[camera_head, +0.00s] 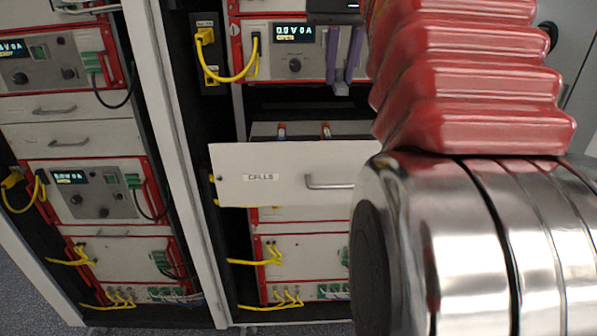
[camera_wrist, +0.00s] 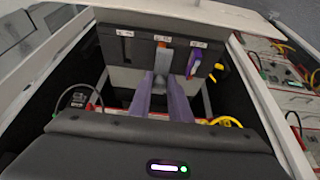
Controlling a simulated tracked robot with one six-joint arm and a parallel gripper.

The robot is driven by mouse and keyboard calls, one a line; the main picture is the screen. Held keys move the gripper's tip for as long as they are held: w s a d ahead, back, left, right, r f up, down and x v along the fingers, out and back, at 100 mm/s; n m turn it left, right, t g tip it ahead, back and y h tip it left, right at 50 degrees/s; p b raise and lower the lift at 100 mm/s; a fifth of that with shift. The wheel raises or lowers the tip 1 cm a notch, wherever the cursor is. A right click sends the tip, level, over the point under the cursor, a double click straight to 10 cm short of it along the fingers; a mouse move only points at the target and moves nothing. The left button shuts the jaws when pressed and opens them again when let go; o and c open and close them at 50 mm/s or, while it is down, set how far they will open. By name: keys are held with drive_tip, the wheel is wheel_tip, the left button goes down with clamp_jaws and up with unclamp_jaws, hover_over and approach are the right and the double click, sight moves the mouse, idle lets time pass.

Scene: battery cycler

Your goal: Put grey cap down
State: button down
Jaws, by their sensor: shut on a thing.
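My gripper (camera_head: 342,82) hangs above the open drawer in the head view, its purple fingers pointing down. It is shut on a small grey piece, the grey cap (camera_head: 341,90), between the fingertips. In the wrist view the fingers (camera_wrist: 163,78) reach forward, with the grey cap (camera_wrist: 162,60) at their tips. An orange-topped cell (camera_wrist: 164,41) shows just beyond the cap; I cannot tell whether they touch.
The open drawer labelled CELLS (camera_head: 235,185) holds two cells, a left one (camera_head: 281,130) and a right one (camera_head: 326,129). Racks with yellow cables (camera_head: 237,77) stand behind and beside it. My arm hides the right side.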

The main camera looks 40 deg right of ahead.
drive_tip(key=shift+f, duration=0.6)
wheel_tip(320, 180, down, 12)
drive_tip(key=shift+f, duration=0.25)
drive_tip(key=shift+w, duration=0.1)
drive_tip(key=shift+f, duration=2.15)
drive_tip(key=shift+f, duration=0.5)
drive_tip(key=c, duration=1.6)
unclamp_jaws()
drive_tip(key=shift+c, duration=0.2)
